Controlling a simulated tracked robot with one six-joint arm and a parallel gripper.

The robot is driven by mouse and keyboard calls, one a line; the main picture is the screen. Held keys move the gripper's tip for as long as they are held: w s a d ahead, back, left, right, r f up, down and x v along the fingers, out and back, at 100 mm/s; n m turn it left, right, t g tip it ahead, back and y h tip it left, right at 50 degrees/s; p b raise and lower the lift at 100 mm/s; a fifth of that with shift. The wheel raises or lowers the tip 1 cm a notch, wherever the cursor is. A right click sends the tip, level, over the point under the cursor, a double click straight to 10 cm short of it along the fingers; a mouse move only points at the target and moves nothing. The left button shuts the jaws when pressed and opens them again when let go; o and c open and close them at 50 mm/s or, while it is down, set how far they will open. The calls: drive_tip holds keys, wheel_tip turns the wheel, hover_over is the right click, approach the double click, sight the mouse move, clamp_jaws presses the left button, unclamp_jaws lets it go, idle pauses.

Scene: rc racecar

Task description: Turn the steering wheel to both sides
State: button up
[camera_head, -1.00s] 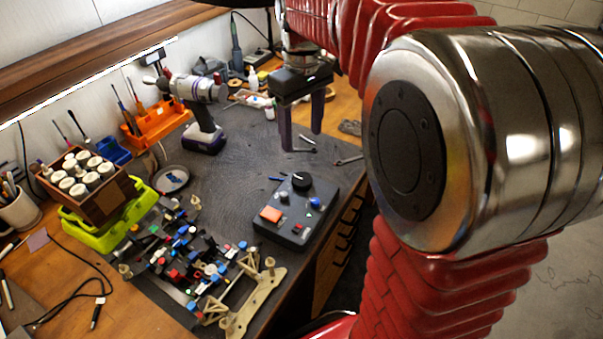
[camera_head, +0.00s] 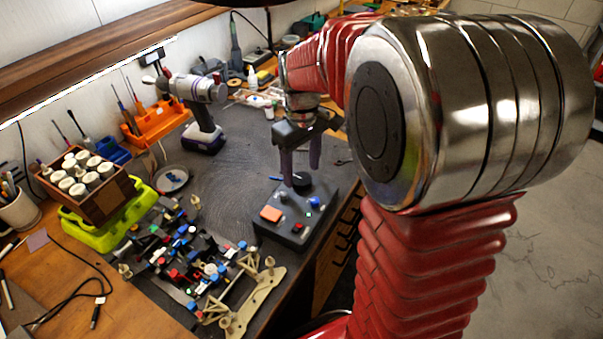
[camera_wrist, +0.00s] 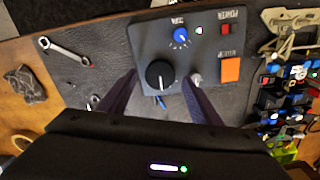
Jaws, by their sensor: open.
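A dark control box (camera_head: 302,226) sits near the right edge of the work mat. It has a black knob (camera_wrist: 159,74) with a white line, a blue knob (camera_wrist: 181,36), an orange button (camera_wrist: 230,69) and a small red switch. My gripper (camera_head: 301,180) points down over the far end of the box. In the wrist view its two dark fingers are apart, one on each side of the black knob, with gaps to it. In the head view the black knob is partly hidden by a finger. A partly built racecar chassis (camera_head: 205,270) lies left of the box.
A purple drill (camera_head: 203,140) stands behind on the mat. A lime tray (camera_head: 95,235) with a wooden box of bottles is at the left. A wrench (camera_wrist: 62,50) lies beside the box. The mat between drill and box is clear.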

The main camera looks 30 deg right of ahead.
sight(302, 181)
drive_tip(key=shift+f, duration=1.1)
drive_tip(key=shift+c, duration=0.5)
drive_tip(key=c, duration=0.9)
drive_tip(key=shift+c, duration=0.2)
